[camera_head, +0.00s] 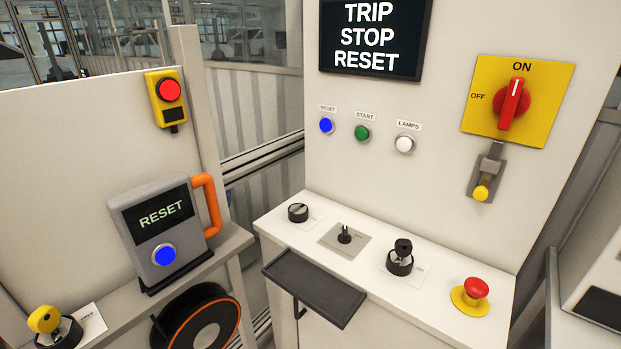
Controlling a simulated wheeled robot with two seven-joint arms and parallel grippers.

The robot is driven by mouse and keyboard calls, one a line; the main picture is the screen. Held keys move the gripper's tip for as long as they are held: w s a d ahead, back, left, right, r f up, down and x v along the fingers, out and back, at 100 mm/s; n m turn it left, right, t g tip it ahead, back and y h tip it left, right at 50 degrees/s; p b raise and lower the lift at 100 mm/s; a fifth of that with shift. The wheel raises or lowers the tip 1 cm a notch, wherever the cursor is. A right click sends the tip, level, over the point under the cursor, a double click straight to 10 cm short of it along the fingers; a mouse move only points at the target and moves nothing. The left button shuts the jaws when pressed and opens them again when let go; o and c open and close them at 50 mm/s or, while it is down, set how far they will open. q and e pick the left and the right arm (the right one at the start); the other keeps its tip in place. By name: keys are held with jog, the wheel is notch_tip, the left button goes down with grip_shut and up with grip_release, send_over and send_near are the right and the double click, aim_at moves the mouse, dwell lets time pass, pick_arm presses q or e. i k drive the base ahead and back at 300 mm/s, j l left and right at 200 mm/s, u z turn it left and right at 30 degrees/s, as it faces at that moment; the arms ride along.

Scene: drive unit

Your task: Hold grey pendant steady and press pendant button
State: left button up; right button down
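The grey pendant (153,231) stands upright, leaning slightly back, in a dark holder on a ledge at the left. Its dark screen (160,213) reads RESET. A round blue button (164,255) sits below the screen on its front face. An orange handle (207,204) is fixed to its right side. Neither of my grippers shows in the head view, and nothing is touching the pendant.
A yellow box with a red button (167,101) hangs on the panel above the pendant. A yellow-topped knob (45,319) stands left of it, and a cable reel (197,318) hangs below. The console at the right has a black shelf (312,287) jutting out and a red mushroom button (476,288).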

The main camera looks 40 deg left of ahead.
aim_at(166, 255)
jog(key=k+j+u, duration=0.1)
jog(key=u, duration=1.8)
jog(key=i+l+u, duration=0.15)
